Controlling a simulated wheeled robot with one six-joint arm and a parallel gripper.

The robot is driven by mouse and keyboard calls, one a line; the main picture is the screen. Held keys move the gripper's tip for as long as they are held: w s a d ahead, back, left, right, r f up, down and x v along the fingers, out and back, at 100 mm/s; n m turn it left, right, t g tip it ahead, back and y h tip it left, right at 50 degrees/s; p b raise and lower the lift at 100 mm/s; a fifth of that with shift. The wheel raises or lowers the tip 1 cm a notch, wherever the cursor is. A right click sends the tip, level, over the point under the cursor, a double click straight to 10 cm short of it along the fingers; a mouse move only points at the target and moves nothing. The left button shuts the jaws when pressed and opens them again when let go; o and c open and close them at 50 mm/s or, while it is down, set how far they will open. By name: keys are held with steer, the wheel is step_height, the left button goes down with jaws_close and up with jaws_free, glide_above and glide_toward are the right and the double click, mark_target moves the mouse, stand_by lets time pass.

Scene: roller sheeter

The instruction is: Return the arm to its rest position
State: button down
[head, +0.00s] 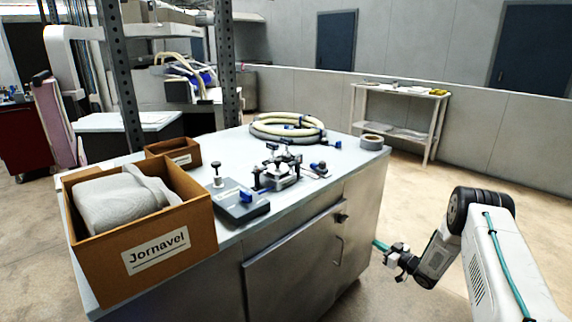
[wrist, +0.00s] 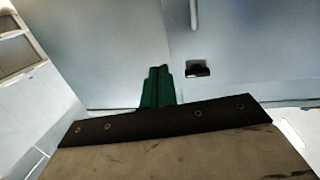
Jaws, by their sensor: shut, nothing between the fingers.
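My gripper (head: 379,245) is at the right in the head view, low beside the right end of the metal cabinet (head: 300,250). Its green fingers are together, empty, and point left toward the cabinet. A small gap to the cabinet cannot be judged from here. My arm is bent, with a black joint at the top and the wrist reaching down to the left. In the wrist view the green fingers (wrist: 157,85) show shut in front of grey metal panels, with a dark latch (wrist: 197,69) to their right.
The cabinet top holds an open "Jornavel" box (head: 157,250), a small device (head: 240,203), a clamp fixture (head: 282,172), a coiled hose (head: 287,128) and a tape roll (head: 371,142). A white side table (head: 400,92) stands behind. Floor (head: 460,165) is clear between it and my arm.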

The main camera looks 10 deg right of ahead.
steer(key=s+d+f+m+g+h, duration=0.3)
steer(key=s+d+f+g+h, duration=0.15)
steer(key=f+h, duration=0.25)
steer(key=s+d+r+m+g+h, duration=0.1)
steer(key=s+r+g+h, duration=0.15)
steer(key=s+r, duration=0.35)
steer(key=s+r+m+g+h, duration=0.2)
steer(key=s+r+g, duration=0.15)
steer(key=r, duration=0.55)
steer(key=s+a+r+g+y, duration=0.1)
steer(key=s+a+r, duration=0.7)
steer(key=s+r, duration=0.3)
steer(key=s+a+r+g+y, duration=0.1)
steer(key=s+a+r, duration=0.7)
steer(key=s+r, duration=0.4)
steer(key=s+a+r+g+y, duration=0.1)
steer(key=s+a+r, duration=0.8)
steer(key=s, duration=0.8)
steer(key=shift+s+r, duration=0.4)
steer(key=shift+r, duration=1)
